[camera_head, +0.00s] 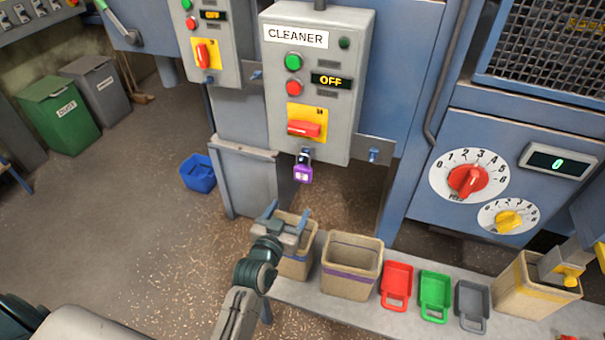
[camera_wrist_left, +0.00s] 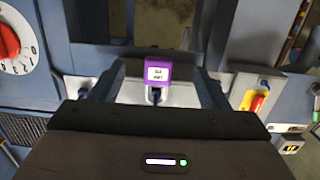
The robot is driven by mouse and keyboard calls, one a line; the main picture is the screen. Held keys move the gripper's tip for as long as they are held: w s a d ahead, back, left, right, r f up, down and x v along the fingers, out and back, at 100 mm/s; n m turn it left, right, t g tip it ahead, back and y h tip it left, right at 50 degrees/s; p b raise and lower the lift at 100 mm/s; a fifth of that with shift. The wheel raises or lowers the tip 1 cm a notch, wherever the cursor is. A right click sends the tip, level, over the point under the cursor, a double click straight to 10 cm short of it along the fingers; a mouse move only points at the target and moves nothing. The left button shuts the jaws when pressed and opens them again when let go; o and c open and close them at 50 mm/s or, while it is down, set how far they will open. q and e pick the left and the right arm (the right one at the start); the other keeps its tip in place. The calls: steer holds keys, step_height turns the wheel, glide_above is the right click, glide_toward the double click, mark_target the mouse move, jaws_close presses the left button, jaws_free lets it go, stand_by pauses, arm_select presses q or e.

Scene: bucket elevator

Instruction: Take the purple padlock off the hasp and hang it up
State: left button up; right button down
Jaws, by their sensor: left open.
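The purple padlock (camera_head: 303,173) hangs by its shackle from the hasp (camera_head: 306,153) under the red switch handle (camera_head: 305,128) of the CLEANER box (camera_head: 338,60). My left gripper (camera_head: 288,213) is open and empty, below and a little left of the padlock in the head view. In the left wrist view the padlock (camera_wrist_left: 158,72) shows its pale label between the two open fingers (camera_wrist_left: 158,92); whether it is within their reach I cannot tell. A small bracket with a blue peg (camera_head: 373,155) sticks out at the box's lower right, with nothing on it. My right gripper is out of view.
A bench (camera_head: 350,313) below carries several bins, including a purple-striped one (camera_head: 350,268), and red (camera_head: 397,286), green (camera_head: 434,296) and grey scoops (camera_head: 472,305). Another switch box (camera_head: 208,45) stands left. A dial panel (camera_head: 467,180) is right.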

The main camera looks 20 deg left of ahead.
arm_select(q)
steer(key=t, duration=0.1)
glide_toward(302, 171)
steer(key=w+p, duration=0.2)
steer(key=w, duration=0.3)
steer(key=shift+w, duration=0.3)
steer(key=w+p, duration=0.1)
steer(key=w, duration=0.3)
steer(key=shift+w+d+p, duration=0.15)
steer(key=shift+p, duration=0.2)
steer(key=shift+w+f, duration=0.15)
steer(key=shift+w, duration=0.15)
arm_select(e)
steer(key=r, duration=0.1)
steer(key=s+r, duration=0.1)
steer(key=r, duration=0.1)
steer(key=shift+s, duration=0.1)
arm_select(q)
steer(key=shift+c, duration=0.2)
steer(key=c, duration=1.1)
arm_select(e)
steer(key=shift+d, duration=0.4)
